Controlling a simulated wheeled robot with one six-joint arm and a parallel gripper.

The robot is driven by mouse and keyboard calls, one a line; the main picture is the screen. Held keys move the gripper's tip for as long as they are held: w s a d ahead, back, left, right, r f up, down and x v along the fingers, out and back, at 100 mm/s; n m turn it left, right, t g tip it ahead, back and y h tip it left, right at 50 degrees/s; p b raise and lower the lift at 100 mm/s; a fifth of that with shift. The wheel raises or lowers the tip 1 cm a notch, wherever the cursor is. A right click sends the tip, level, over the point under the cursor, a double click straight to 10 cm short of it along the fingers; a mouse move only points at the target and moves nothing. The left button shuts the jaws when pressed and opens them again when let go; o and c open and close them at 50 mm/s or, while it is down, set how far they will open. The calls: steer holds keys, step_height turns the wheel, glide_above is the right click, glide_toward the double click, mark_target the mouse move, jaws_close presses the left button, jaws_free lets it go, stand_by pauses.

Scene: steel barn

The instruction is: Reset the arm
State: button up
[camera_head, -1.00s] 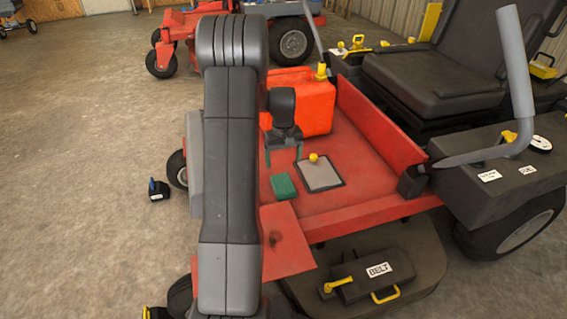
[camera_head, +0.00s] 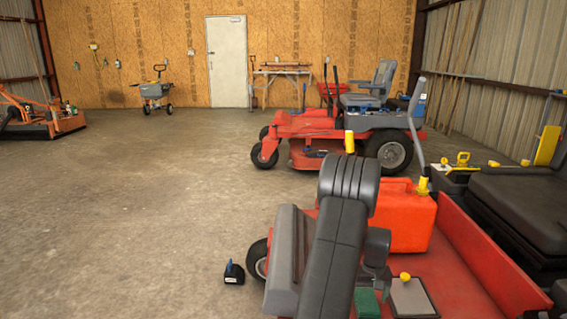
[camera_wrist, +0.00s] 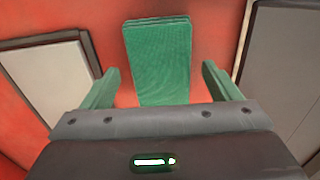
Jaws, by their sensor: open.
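My arm rises in the front of the head view, with my gripper (camera_head: 372,280) hanging low over the red deck of the near mower (camera_head: 456,275). In the wrist view my gripper (camera_wrist: 160,75) is open, with its two green fingers apart. A green block (camera_wrist: 158,50) shows between and beyond the fingers, over the red deck. It also shows at the bottom of the head view (camera_head: 367,304), partly cut off by the frame. I cannot tell how far the fingers are above it.
A red fuel can (camera_head: 405,222) stands on the deck close behind my gripper. A grey panel with a yellow knob (camera_head: 412,297) lies beside the block. A small black box (camera_head: 234,273) sits on the floor. Another red mower (camera_head: 335,130) stands farther back. Open concrete lies left.

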step_height(320, 180, down, 2)
steer(key=shift+f, duration=0.2)
steer(key=shift+r+p, duration=0.65)
steer(key=shift+r, duration=1.6)
steer(key=shift+f, duration=0.15)
